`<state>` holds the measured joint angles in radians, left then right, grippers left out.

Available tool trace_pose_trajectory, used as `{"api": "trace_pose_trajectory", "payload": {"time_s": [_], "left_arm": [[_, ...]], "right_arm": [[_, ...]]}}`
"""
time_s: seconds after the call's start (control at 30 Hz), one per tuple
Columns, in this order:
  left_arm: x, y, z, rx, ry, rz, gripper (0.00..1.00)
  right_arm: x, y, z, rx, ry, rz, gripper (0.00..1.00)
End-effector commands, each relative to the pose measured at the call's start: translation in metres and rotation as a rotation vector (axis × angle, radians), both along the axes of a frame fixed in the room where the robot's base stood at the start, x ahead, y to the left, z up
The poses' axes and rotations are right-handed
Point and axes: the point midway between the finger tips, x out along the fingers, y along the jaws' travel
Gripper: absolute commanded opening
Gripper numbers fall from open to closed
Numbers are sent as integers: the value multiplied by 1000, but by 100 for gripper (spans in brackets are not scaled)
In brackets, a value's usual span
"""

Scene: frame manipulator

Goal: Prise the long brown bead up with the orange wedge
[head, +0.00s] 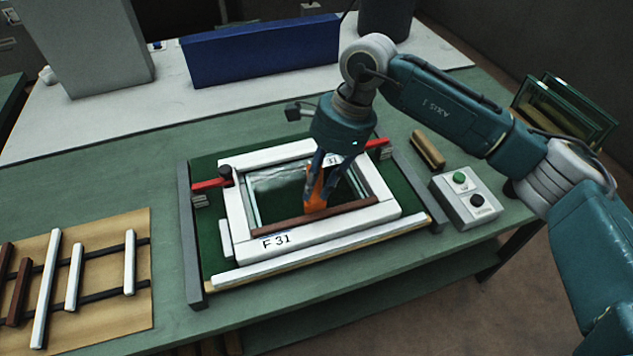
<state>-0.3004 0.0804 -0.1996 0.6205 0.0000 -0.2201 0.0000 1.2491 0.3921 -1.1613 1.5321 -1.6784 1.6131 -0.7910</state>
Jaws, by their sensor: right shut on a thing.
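The white frame (312,237) marked F 31 lies flat on a green bed in the middle of the bench. The long brown bead (275,227) lies along the inner near side of the frame. My right gripper (318,182) is shut on the orange wedge (316,201) and points down over the frame opening. The wedge's lower end is at the bead, around its middle; I cannot tell whether it is under the bead's edge. My left gripper is not in view.
Red clamps (208,185) sit at the frame's left and right sides. A button box (466,201) and a tan block (427,149) stand to the right. Glass panes (566,112) lean at the far right. A board (110,305) with white and brown strips lies at left.

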Motion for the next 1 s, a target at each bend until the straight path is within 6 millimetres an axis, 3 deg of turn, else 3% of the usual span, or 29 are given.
{"api": "trace_pose_trajectory", "payload": {"time_s": [0.57, 1.0], "left_arm": [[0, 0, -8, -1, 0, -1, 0], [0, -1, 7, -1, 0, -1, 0]], "right_arm": [[10, 3, 1, -2, 3, 1, 0], [11, 3, 43, -1, 0, 1, 0]]}}
